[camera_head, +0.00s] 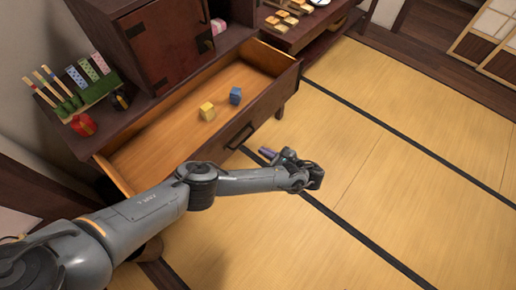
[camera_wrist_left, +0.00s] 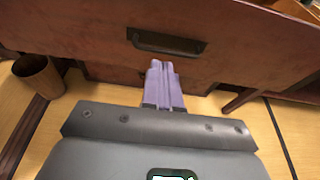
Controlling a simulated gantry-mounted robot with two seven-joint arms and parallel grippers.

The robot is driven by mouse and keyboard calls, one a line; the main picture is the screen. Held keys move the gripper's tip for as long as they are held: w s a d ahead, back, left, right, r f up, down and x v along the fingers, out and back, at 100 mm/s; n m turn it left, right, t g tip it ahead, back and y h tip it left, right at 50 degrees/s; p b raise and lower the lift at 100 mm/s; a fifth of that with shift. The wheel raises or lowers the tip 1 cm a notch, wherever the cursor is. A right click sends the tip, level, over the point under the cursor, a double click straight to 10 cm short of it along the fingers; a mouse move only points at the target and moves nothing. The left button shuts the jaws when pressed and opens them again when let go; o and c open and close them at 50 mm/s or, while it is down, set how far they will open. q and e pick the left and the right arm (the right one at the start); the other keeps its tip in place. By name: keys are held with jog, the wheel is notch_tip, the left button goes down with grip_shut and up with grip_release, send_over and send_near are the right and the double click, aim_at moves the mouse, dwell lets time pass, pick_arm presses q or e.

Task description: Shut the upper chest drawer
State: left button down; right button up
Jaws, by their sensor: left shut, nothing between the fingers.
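The upper chest drawer (camera_head: 277,94) is pulled out from the dark wooden chest, and its inside shows. A yellow block (camera_head: 207,111) and a blue block (camera_head: 235,96) lie in it. Its front with a dark handle (camera_wrist_left: 166,43) fills the upper part of the left wrist view. My left gripper (camera_head: 266,152) is shut and empty in front of the drawer front. In the left wrist view its purple fingers (camera_wrist_left: 161,72) point at the front just below the handle; I cannot tell whether they touch it. My right gripper is not in view.
A closed cabinet (camera_head: 170,45) stands on the chest. A rack with small patterned items (camera_head: 88,92) and a red object (camera_head: 83,125) stand at the left. A brown cylindrical bin (camera_wrist_left: 38,77) stands on the floor. The tatami floor (camera_head: 400,150) at right is clear.

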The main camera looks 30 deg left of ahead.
pick_arm(q)
jog(key=b, duration=0.3)
send_near(234, 135)
jog(key=b+x, duration=0.1)
jog(key=x, duration=0.4)
jog(key=shift+a+f, duration=0.25)
jog(key=shift+w+a, duration=0.15)
jog(key=shift+a, duration=0.3)
jog(key=shift+a+r, duration=0.1)
